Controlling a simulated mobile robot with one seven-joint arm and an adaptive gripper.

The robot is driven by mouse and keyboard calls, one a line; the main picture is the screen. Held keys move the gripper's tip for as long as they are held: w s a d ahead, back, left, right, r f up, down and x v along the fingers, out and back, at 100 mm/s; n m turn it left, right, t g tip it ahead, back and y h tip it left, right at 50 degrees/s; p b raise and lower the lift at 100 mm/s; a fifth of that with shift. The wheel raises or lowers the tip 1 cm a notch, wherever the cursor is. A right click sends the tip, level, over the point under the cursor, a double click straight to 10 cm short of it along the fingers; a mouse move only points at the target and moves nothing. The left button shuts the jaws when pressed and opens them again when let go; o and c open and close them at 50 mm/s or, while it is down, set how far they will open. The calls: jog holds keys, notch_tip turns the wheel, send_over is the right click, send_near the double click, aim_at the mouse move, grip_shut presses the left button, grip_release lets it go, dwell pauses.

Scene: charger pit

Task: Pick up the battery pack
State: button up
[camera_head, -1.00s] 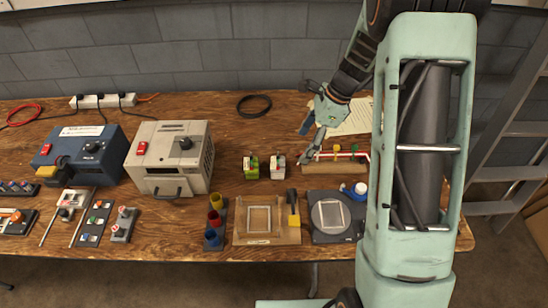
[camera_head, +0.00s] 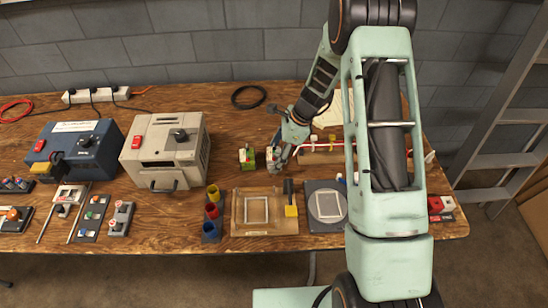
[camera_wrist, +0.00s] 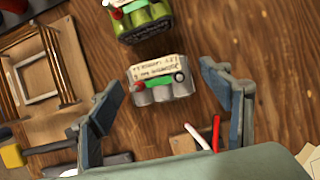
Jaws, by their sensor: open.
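A white-and-grey battery pack (camera_wrist: 163,94) with a printed label and red and green spots on top stands between my gripper's spread fingers in the wrist view. A similar green pack (camera_wrist: 143,20) stands just beyond it; it also shows in the head view (camera_head: 247,158). My gripper (camera_wrist: 162,80) is open, with a blue-grey finger on either side of the white pack and visible gaps to it. In the head view my gripper (camera_head: 279,157) is low over the table and partly hides the white pack.
A wooden fixture with a frame (camera_head: 237,228) and a yellow-ended tool (camera_head: 291,209) lie in front. A wooden strip with red and white leads (camera_wrist: 205,133) is close beside my gripper. Coloured cups (camera_head: 212,212) and a grey machine (camera_head: 167,150) stand left. The table between machine and packs is clear.

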jog(key=shift+a+f, duration=0.25)
jog(key=shift+f, duration=0.35)
jog(key=c, duration=1.6)
jog(key=shift+r, duration=0.1)
